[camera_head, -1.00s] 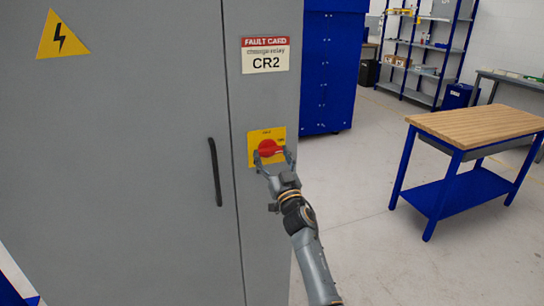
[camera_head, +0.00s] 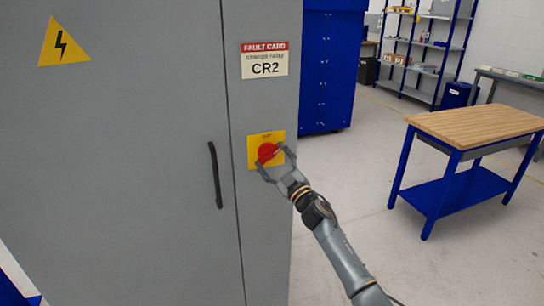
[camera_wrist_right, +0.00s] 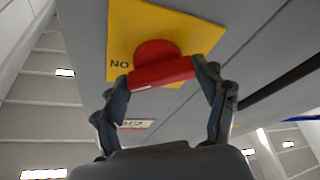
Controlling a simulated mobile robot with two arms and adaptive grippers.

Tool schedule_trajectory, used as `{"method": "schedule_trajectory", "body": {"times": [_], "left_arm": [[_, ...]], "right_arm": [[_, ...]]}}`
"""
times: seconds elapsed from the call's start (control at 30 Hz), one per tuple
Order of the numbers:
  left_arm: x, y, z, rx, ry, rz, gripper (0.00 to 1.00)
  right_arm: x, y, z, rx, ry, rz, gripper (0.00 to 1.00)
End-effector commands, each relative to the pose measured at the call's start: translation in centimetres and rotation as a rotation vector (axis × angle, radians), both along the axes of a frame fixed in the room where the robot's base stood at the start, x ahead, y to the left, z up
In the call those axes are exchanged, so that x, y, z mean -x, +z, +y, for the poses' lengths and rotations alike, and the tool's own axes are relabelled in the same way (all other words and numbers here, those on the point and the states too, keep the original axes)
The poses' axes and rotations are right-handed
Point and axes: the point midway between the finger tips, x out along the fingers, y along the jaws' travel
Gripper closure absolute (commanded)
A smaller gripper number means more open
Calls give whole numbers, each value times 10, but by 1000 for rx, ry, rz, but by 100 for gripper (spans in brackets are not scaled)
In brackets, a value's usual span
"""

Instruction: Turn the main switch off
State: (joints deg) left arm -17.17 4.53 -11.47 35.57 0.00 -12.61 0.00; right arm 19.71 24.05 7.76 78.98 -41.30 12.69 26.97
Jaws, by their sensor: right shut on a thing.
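The main switch is a red rotary knob (camera_head: 267,152) on a yellow plate (camera_head: 253,160), on the front of a grey cabinet (camera_head: 130,190). My right gripper (camera_head: 273,158) is at the knob, its two fingers on either side of it. In the right wrist view the red knob (camera_wrist_right: 160,68) sits between the fingertips of the right gripper (camera_wrist_right: 163,78), which is shut on it. The knob's handle is tilted in the head view. Part of the plate's lettering, "NO" as seen in the wrist view, shows beside the knob. My left gripper is not in view.
A black door handle (camera_head: 215,175) is left of the switch. A fault card (camera_head: 264,60) reading CR2 is above it. A blue cabinet (camera_head: 325,70) stands behind. A wood-topped blue table (camera_head: 475,122) is at right, with open floor between.

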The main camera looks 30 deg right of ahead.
Motion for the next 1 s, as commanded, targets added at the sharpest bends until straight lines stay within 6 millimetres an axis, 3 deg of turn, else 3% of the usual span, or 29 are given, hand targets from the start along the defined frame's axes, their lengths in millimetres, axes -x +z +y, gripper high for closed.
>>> {"method": "schedule_trajectory", "body": {"times": [0.6, 1.0], "left_arm": [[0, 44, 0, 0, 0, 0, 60], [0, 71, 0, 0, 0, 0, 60]], "right_arm": [[1, 7, -3, 572, 0, 139, 60], [1, 7, -3, 844, 0, 205, 60]]}}
